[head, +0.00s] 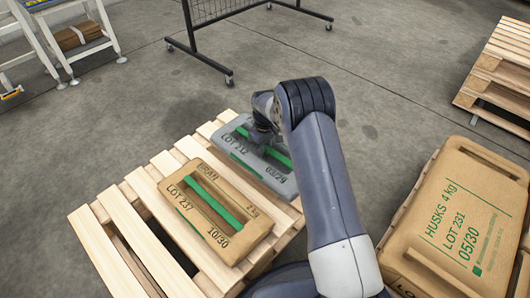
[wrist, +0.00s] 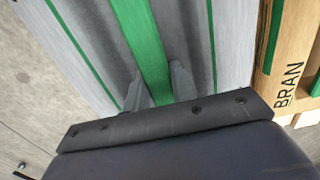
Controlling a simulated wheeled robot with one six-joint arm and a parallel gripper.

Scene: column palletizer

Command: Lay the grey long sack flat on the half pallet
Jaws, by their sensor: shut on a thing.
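My gripper (head: 262,143) is over the sack's middle, partly hidden by my arm. In the wrist view my gripper (wrist: 160,92) is shut on the sack's green strap (wrist: 140,38), one finger on each side. The grey sack (wrist: 185,30) fills much of that view.
A brown BRAN sack (head: 185,184) lies on the same pallet, close beside the grey sack. An empty pallet (head: 505,65) is at the far right. A black mesh rack (head: 245,15) stands behind.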

